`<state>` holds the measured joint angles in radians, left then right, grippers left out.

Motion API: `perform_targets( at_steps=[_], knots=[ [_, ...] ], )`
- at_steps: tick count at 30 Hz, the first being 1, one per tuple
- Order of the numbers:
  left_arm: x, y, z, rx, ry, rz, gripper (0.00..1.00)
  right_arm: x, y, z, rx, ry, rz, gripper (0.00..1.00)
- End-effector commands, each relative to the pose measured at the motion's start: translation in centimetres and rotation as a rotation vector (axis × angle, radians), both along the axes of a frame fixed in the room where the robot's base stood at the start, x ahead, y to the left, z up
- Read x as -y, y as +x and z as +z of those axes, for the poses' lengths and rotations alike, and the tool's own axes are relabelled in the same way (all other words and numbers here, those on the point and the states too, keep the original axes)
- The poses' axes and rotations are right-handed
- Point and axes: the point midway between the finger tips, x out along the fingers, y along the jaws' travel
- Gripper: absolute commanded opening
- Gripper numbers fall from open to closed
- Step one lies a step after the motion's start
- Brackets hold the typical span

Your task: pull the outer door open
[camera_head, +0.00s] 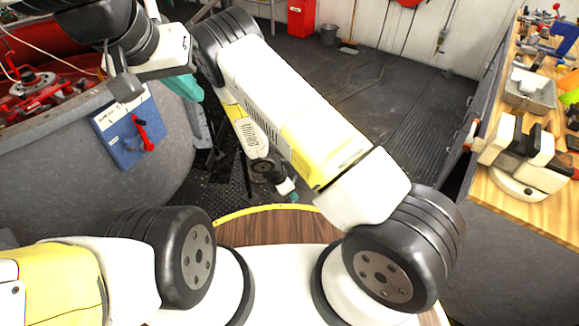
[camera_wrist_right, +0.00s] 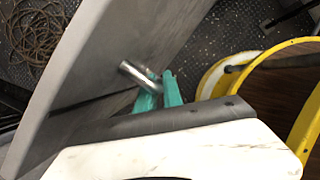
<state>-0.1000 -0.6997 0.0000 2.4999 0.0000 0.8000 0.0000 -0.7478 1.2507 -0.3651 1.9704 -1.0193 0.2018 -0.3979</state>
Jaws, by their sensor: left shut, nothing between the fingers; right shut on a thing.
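In the right wrist view, the teal fingers of my right gripper (camera_wrist_right: 160,92) are shut on a short metal bar handle (camera_wrist_right: 140,76). The handle stands beside a large grey panel (camera_wrist_right: 105,55), apparently the outer door, whose full outline is cut off. In the head view, my right gripper (camera_head: 291,195) shows as a small teal tip near the front of my base. What it holds cannot be made out there. My left gripper (camera_head: 184,86) is at the upper left beside a grey curved tub, shut and empty.
The grey tub (camera_head: 70,165) carries a blue panel with a red handle (camera_head: 142,134). A wooden workbench (camera_head: 490,198) with tools stands at the right. A red bin and a grey bucket (camera_head: 328,35) stand at the back. The dark deck (camera_head: 415,105) between is mostly clear.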

Motion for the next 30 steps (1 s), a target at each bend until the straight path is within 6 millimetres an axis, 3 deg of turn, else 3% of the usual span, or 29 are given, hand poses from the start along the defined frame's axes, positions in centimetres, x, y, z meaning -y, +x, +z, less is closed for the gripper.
perform_targets(
  at_steps=[1, 2, 4, 5, 16, 30],
  knots=[
    [0.0, 0.0, 0.0, 0.0, 0.0, 0.0, 0.0, 0.0, 0.0, 0.0, 0.001, 0.0, -0.002, 0.0],
    [0.0, 0.0, 0.0, 0.0, 0.0, 0.0, 0.0, 0.0, 0.0, 0.0, 0.001, 0.0, -0.002, 0.17],
    [0.0, 0.0, 0.0, 0.0, 0.0, 0.0, 0.0, 0.0, 0.0, 0.0, 0.001, 0.0, -0.002, 0.3],
    [0.0, 0.0, 0.0, 0.0, 0.0, 0.0, 0.0, 0.0, 0.0, 0.0, 0.001, 0.0, -0.002, 0.33],
    [0.0, 0.0, 0.0, 0.0, 0.0, 0.0, 0.0, -0.2, -0.1, 0.5, 0.001, 0.001, -0.001, 0.33],
    [0.0, 0.0, 0.0, 0.0, 0.0, 0.0, 0.0, -2.6, -1.1, 6.7, 0.001, 0.002, -0.001, 0.33]
  ],
)
